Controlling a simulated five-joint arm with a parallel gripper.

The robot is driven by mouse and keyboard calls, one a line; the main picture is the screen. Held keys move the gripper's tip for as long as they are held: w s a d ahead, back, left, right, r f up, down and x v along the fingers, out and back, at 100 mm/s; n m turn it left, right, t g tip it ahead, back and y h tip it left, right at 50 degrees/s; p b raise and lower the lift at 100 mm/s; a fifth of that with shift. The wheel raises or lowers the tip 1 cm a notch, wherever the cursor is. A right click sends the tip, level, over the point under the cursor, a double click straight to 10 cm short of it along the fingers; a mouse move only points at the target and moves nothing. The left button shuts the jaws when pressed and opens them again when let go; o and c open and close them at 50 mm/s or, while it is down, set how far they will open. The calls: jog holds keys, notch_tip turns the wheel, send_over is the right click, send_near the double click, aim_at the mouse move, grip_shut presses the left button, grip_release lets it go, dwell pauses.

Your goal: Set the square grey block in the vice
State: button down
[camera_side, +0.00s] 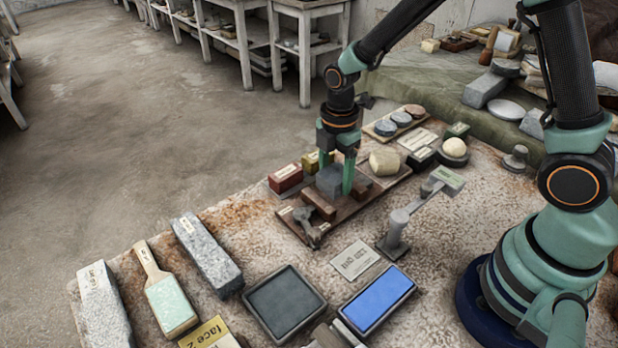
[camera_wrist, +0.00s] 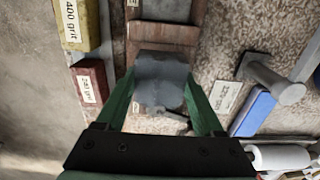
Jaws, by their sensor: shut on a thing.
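The square grey block (camera_side: 329,181) is between the green fingers of my gripper (camera_side: 337,178), which is shut on it. In the wrist view the grey block (camera_wrist: 160,84) fills the space between the two fingers, and its edges look uneven. The wooden vice (camera_side: 318,206) lies on a dark board under my gripper. The block is at or just above the gap between its two wooden jaws. I cannot tell whether it touches the vice floor. In the wrist view a wooden vice jaw (camera_wrist: 164,34) shows beyond the block.
A grey metal stand (camera_side: 396,228) is close on the right. A blue stone in a tray (camera_side: 377,300) and a dark tray (camera_side: 284,303) lie in front.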

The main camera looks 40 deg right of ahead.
jog(key=shift+f, duration=1.7)
grip_release()
dwell(0.5)
jog(key=shift+r, duration=1.95)
jog(key=shift+r, duration=0.3)
jog(key=s+d+r+m+t, duration=0.2)
jog(key=s+r+m, duration=0.2)
jog(key=r+m, duration=0.5)
jog(key=s+d+r+m+t, duration=0.3)
jog(key=s+r+m, duration=0.2)
jog(key=r+m, duration=0.4)
jog(key=shift+s+d+r+t, duration=0.2)
jog(key=shift+s+d+t, duration=0.05)
jog(key=shift+d+t, duration=0.05)
